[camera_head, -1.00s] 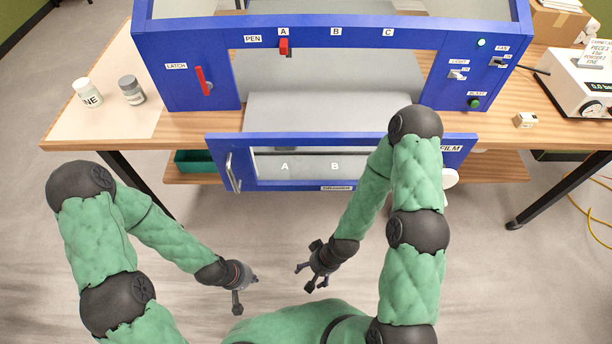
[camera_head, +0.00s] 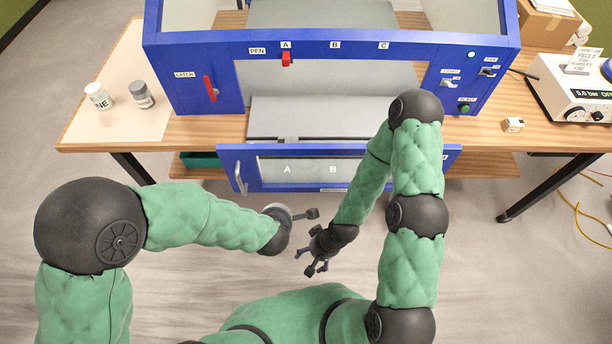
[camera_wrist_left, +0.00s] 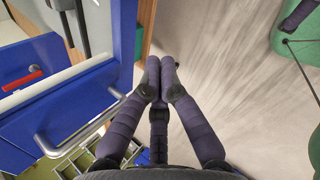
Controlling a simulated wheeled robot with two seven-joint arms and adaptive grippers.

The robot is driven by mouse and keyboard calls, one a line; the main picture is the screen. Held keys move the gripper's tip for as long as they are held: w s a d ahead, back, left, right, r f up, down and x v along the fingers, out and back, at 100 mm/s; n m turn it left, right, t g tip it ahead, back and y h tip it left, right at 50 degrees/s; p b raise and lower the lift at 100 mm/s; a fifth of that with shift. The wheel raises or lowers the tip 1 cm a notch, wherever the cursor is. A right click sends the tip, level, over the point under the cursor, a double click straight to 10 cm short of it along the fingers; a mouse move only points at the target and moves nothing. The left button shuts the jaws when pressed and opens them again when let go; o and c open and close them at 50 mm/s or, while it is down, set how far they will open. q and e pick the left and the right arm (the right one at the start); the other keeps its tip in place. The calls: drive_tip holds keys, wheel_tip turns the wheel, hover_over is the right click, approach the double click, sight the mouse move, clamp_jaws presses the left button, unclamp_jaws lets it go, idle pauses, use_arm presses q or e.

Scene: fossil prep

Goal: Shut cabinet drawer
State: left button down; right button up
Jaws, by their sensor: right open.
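The blue cabinet (camera_head: 330,48) stands on the wooden bench. Its blue-framed front panel (camera_head: 229,158), with A and B marks, stands out in front, apart from the cabinet face. A silver handle (camera_head: 239,178) is at its left end; the handle also shows in the left wrist view (camera_wrist_left: 78,138). My left gripper (camera_head: 312,213) is in front of and below the panel, apart from it, with nothing seen in it; its finger spread is unclear. My right gripper (camera_head: 312,262) is open and empty, close to the left one. My right arm hides the panel's right part.
A red latch (camera_head: 210,88) and a red slider (camera_head: 286,59) are on the cabinet. Two jars (camera_head: 141,94) stand on the left of the bench (camera_head: 185,130). A grey-white instrument (camera_head: 568,92) is at right. A green tray (camera_head: 200,160) sits below the bench. The floor left of my arms is free.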

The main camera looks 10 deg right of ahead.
use_arm(q)
drive_tip(key=s+d+r+n+t+p, duration=0.2)
drive_tip(key=s+d+r+n+p, duration=0.3)
drive_tip(key=r+n, duration=0.45)
drive_tip(key=b, duration=0.3)
approach(306, 180)
wheel_tip(306, 180, down, 3)
drive_tip(key=shift+n+h, duration=0.3)
drive_tip(key=shift+n, duration=0.05)
drive_tip(key=shift+w+d+f+p, duration=0.15)
drive_tip(key=shift+w+p, duration=0.05)
drive_tip(key=shift+w, duration=0.8)
drive_tip(key=shift+w+d+f+p, duration=0.1)
drive_tip(key=shift+w+f+p, duration=0.05)
drive_tip(key=shift+w, duration=0.85)
drive_tip(key=shift+w, duration=0.1)
